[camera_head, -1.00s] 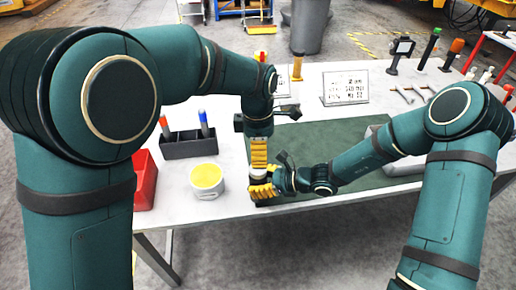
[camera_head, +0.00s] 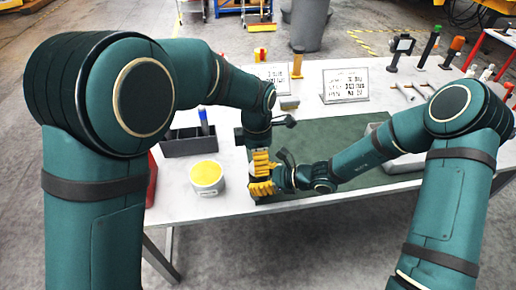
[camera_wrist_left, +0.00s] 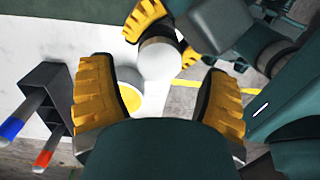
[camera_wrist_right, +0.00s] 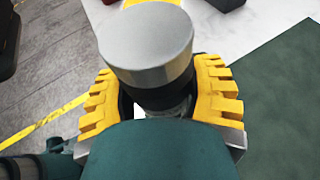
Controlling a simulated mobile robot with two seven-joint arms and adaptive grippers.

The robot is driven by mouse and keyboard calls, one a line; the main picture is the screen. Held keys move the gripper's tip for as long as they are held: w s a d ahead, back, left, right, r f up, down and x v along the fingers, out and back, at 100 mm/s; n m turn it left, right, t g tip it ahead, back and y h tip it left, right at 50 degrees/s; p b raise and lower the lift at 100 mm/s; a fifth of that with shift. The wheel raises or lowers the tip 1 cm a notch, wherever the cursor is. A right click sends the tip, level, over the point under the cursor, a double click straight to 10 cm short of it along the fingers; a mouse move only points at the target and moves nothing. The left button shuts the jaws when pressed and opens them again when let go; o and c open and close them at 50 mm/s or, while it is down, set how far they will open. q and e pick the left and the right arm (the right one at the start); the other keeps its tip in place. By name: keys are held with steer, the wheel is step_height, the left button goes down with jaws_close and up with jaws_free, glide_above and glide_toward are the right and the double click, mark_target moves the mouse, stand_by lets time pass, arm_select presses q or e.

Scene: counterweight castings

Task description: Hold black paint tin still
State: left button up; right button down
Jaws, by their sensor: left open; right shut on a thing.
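A small round thing with a pale grey top and black side (camera_wrist_right: 150,88), apparently the black paint tin, stands between the fingers of my right gripper (camera_wrist_right: 160,98). My right gripper (camera_head: 262,188) is shut on it near the front edge of the table. In the left wrist view its pale round top (camera_wrist_left: 160,58) shows between the right gripper's yellow fingers. My left gripper (camera_head: 262,160) is just above the right one. Its fingers (camera_wrist_left: 160,105) are spread and empty, with the pale top beyond them. In the head view the grippers mostly hide the held thing.
A white tin with a yellow top (camera_head: 207,178) stands left of the grippers. A dark holder with markers (camera_head: 188,146) is behind it. A green mat (camera_head: 330,134) covers the table's middle. Signs (camera_head: 346,84) and tools stand at the back.

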mark_target(258, 182)
arm_select(q)
steer(key=shift+f, duration=1.95)
steer(key=c, duration=1.3)
steer(key=shift+o, duration=0.2)
steer(key=m, duration=0.5)
steer(key=shift+m, duration=0.4)
steer(key=m, duration=0.4)
steer(key=shift+s, duration=0.1)
steer(key=m, duration=0.4)
steer(key=o, duration=1.3)
steer(key=shift+c, duration=0.2)
